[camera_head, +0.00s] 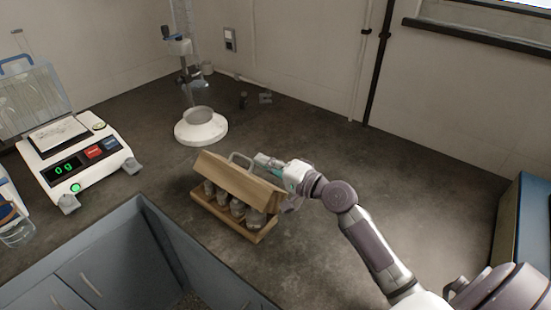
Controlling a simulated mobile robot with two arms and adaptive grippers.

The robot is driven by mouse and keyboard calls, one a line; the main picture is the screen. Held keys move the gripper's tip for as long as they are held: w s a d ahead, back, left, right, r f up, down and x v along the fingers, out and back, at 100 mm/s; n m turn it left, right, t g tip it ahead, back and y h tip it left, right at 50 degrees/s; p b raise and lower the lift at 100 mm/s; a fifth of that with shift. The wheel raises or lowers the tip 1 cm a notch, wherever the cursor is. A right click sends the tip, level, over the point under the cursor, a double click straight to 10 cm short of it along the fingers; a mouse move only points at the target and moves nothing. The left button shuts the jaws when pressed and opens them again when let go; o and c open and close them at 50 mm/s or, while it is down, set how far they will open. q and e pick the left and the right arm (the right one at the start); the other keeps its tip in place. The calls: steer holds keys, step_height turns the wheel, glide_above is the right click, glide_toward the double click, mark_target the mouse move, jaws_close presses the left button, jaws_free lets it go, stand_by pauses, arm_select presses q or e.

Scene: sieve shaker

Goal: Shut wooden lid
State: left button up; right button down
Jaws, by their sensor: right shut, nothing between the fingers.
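The wooden box (233,233) stands near the middle of the dark counter. Several small grey pieces (237,207) sit in a row inside its open front. The wooden lid (236,178) is tilted above them and slopes down toward the front right; the row shows beneath its front edge. A grey handle (241,158) stands at its far side. My right gripper (267,162) is shut, at the back right of the lid, close to its upper edge. I cannot tell if it touches the lid. My left gripper is not in view.
A digital scale (84,172) stands at the left. A white round-based stand (201,131) with a tall column is behind the box. The counter behind my right arm is clear.

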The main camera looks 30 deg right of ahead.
mark_target(246, 187)
steer(key=s+a+n, duration=0.1)
steer(key=a+n, duration=0.1)
steer(key=a+n+p, duration=0.1)
steer(key=a+n, duration=0.1)
steer(key=s+a+n, duration=0.1)
steer(key=a+n, duration=0.1)
steer(key=shift+s+a, duration=0.2)
steer(key=shift+s, duration=0.15)
steer(key=shift+s+a+f+n+p, duration=0.25)
steer(key=shift+a+f+n+p, duration=0.15)
steer(key=shift+a+n, duration=0.3)
steer(key=shift+s+a+f+n+p, duration=0.3)
steer(key=shift+a+n, duration=0.25)
steer(key=shift+n, duration=0.25)
steer(key=shift+f, duration=0.15)
